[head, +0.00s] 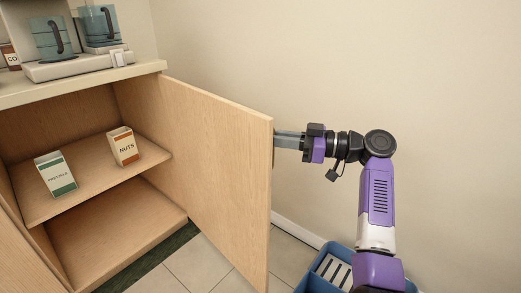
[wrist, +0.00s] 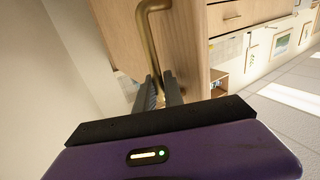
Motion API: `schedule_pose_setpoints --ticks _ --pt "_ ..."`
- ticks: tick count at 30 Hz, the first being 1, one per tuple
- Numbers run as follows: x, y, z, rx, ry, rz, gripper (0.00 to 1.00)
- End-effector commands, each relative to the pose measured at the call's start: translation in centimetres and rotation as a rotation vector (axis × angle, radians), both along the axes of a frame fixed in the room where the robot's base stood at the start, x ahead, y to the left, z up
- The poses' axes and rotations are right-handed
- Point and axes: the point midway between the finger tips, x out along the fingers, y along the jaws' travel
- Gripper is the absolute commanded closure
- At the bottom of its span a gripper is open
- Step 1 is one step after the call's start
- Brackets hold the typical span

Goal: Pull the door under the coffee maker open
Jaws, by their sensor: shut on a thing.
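The light wood door (head: 222,165) stands wide open on its right-hand hinge, below the counter that bears the coffee maker (head: 80,66), a white base with two teal vessels. My gripper (head: 277,139) is at the door's outer face near its free edge; its fingertips are partly hidden by that edge. In the wrist view my gripper (wrist: 160,86) has its dark fingers around the lower part of a brass bar handle (wrist: 146,42) on the door (wrist: 183,45), shut on it.
Inside the open cabinet, a shelf (head: 95,180) bears a pretzels box (head: 55,173) and a nuts box (head: 123,146). A blue crate (head: 327,268) stands on the tiled floor below my arm. A bare wall (head: 420,70) is close behind the arm.

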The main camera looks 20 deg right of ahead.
Motion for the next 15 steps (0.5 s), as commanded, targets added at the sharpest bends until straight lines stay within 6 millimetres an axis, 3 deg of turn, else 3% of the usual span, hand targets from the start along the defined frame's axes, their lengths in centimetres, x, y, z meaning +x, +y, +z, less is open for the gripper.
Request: schedule_pose_setpoints --ticks 6,15 --pt "0.8 -1.5 -0.2 0.001 0.004 0.029 1.0" --pt "1.0 -1.9 -0.2 -0.001 0.005 0.042 1.0"
